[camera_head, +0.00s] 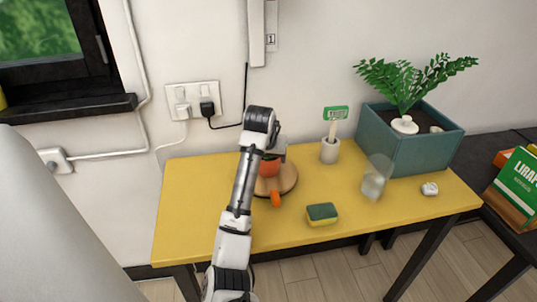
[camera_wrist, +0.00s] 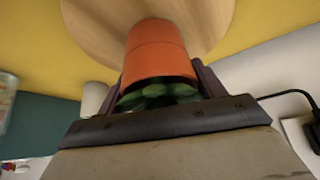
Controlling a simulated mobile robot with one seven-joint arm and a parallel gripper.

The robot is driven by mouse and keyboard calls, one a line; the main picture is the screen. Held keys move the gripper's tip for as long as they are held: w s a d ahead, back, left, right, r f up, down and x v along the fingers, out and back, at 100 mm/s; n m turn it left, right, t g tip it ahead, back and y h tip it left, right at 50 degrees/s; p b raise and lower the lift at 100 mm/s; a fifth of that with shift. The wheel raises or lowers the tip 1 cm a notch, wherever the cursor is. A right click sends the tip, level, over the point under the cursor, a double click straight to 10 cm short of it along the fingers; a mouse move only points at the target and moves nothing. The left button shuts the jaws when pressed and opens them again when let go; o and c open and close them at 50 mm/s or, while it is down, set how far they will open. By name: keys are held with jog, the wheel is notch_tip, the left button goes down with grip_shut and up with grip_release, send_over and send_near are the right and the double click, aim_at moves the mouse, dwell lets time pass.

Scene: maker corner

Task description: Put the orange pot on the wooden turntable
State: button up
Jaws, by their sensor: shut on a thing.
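The orange pot (camera_head: 270,168) is partly hidden behind my gripper (camera_head: 274,153) in the head view. In the wrist view the pot (camera_wrist: 158,50) sits between the two dark fingers of my gripper (camera_wrist: 160,78), with green leaves at its rim. My gripper is shut on it. The round wooden turntable (camera_head: 288,181) lies on the yellow table, and the pot is over it. It also shows in the wrist view (camera_wrist: 95,22), behind the pot's base. I cannot tell whether the base touches the turntable.
A small orange thing (camera_head: 275,199) is at the turntable's front edge. A green-yellow sponge (camera_head: 322,214), a clear glass (camera_head: 376,178), a white lump (camera_head: 429,189), a pale cup (camera_head: 329,152) with a green label and a teal planter (camera_head: 410,142) stand rightward. The yellow table's (camera_head: 190,215) left side is clear.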

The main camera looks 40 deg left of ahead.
jog(key=o, duration=1.2)
